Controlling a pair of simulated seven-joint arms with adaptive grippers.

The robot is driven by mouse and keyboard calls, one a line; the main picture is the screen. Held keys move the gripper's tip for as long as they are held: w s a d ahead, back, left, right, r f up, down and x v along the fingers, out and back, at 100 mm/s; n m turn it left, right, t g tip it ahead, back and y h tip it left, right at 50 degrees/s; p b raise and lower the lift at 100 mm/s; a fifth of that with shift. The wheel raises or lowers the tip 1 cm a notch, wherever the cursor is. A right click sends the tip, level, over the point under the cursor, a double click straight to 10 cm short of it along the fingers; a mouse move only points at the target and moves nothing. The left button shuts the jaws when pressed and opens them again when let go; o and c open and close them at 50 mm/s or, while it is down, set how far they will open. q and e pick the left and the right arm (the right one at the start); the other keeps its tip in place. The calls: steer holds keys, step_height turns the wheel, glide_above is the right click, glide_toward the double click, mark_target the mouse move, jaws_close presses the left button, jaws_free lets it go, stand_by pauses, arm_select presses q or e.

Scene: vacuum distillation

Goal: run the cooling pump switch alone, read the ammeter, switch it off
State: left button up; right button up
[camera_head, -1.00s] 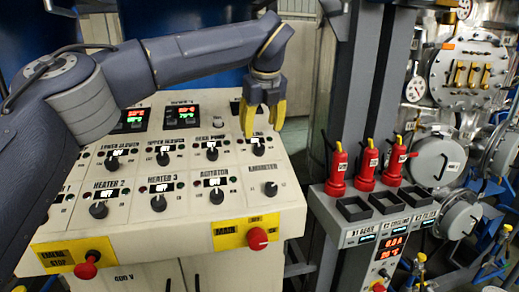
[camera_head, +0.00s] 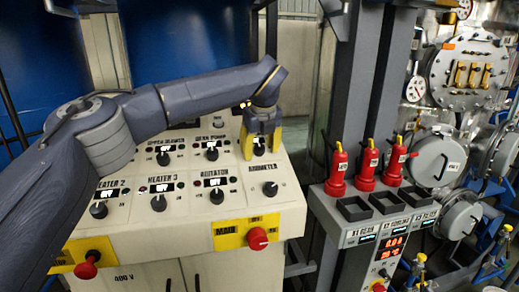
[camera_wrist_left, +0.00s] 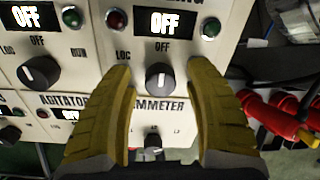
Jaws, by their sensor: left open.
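The cooling pump switch is a black knob (camera_head: 258,150) at the top right of the slanted white panel. In the left wrist view this knob (camera_wrist_left: 159,77) points up at OFF, and the display (camera_wrist_left: 166,22) above it reads OFF. My left gripper (camera_head: 262,146) is open, its yellow fingers on either side of the knob with visible gaps in the wrist view. The ammeter selector knob (camera_head: 270,188) sits just below; it also shows between the fingers in the wrist view (camera_wrist_left: 153,146). My right gripper is not in view.
Other switches, such as the agitator knob (camera_head: 215,201), fill the panel. A red main knob (camera_head: 257,239) and a red emergency stop (camera_head: 87,266) are on its front. Red-handled items (camera_head: 338,170) stand on a grey box with a red readout (camera_head: 394,242) at right.

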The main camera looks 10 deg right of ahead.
arm_select(q)
steer(key=shift+o, duration=0.2)
jaws_close()
steer(key=shift+f+m, duration=0.1)
steer(key=shift+m, duration=0.4)
stand_by(0.5)
steer(key=m, duration=0.4)
steer(key=shift+m, duration=0.4)
steer(key=m, duration=0.6)
steer(key=shift+g, duration=0.3)
